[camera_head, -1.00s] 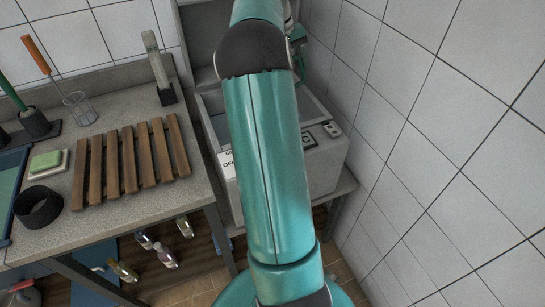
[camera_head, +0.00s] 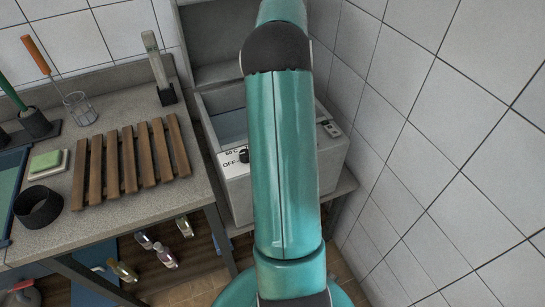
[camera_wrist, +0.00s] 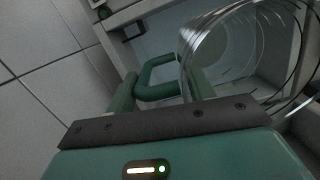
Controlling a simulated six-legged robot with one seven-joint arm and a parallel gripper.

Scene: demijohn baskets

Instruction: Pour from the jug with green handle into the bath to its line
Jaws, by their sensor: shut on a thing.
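My gripper (camera_wrist: 162,90) is shut on the green handle (camera_wrist: 158,72) of the jug in the wrist view. The jug (camera_wrist: 235,60) is clear, with curved ring lines on its wall. I cannot tell its liquid level or its exact tilt. The bath (camera_head: 237,190) is a grey open-topped box at the back, with a dial and an "OFF" label on its front. Its basin also shows behind the jug in the wrist view (camera_wrist: 165,38). In the head view my arm hides the gripper, the jug and part of the bath. I cannot make out the line.
A tiled wall (camera_head: 430,130) stands close on the right.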

